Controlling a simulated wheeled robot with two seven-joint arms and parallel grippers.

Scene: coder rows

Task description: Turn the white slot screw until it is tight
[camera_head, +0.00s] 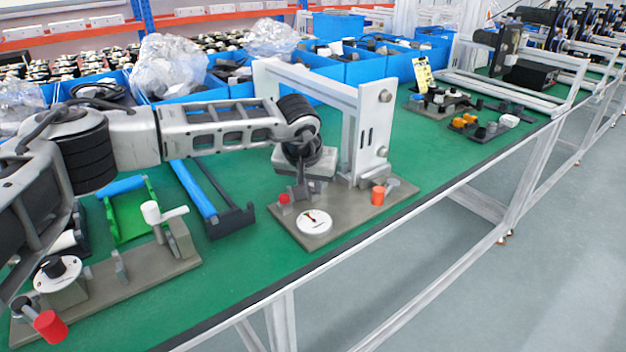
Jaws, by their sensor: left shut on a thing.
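My left arm reaches in from the left, and my left gripper (301,194) points down over the grey base plate (350,222) of the middle fixture. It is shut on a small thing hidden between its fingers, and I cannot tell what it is. A small red knob (284,199) is just left of the fingers. A light grey upright frame (371,135) stands behind. My right gripper is not in view.
An orange-red cylinder (378,195) stands at the plate's right. Another fixture (125,285) with a white-topped post (151,212) is at front left. A black-and-blue rail frame (230,222) lies between. Blue bins (365,68) line the back.

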